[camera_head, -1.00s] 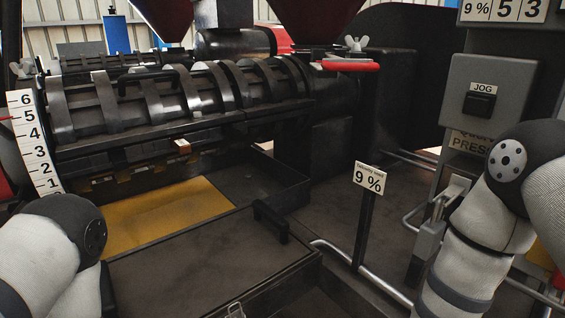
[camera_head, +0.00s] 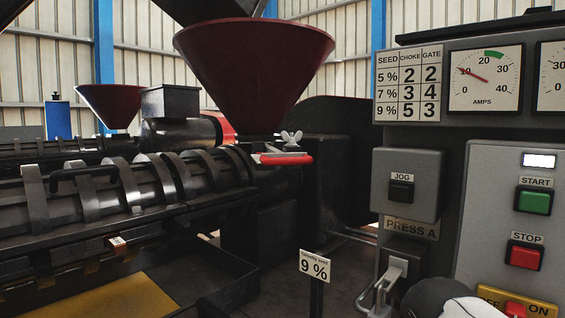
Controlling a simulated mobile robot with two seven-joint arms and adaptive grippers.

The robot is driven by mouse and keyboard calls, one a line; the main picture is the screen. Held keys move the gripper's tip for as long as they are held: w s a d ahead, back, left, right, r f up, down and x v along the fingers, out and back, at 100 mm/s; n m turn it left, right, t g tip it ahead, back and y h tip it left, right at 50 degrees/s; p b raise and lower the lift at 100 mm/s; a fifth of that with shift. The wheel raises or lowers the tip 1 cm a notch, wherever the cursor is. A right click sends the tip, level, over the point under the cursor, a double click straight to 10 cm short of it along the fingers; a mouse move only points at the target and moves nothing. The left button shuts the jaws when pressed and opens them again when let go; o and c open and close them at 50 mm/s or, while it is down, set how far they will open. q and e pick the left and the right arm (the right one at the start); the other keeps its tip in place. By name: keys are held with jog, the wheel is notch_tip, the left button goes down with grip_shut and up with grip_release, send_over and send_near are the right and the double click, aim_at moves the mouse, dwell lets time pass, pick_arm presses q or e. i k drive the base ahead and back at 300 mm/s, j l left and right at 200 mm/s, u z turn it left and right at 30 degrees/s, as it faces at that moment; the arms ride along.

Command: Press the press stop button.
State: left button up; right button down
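The red stop button (camera_head: 524,256) sits in a dark square housing under a STOP label, on the grey control panel (camera_head: 480,210) at the right. The green start button (camera_head: 534,202) is above it, under a START label and a bright white lamp (camera_head: 539,161). Part of my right arm shows at the bottom edge, below and left of the stop button. Neither gripper can be seen, so nothing of their fingers shows. Nothing covers the stop button.
A grey JOG box (camera_head: 405,210) projects left of the panel, above a metal lever (camera_head: 390,280). A yellow OFF/ON plate (camera_head: 545,309) with a red part is below.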

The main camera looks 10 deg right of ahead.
aim_at(521, 257)
jog(key=l+z, duration=0.2)
jog(key=z, duration=0.2)
jog(key=l+z, duration=0.2)
jog(key=z, duration=0.2)
jog(key=l+z, duration=0.2)
jog(key=z, duration=0.25)
jog(key=i+j, duration=0.05)
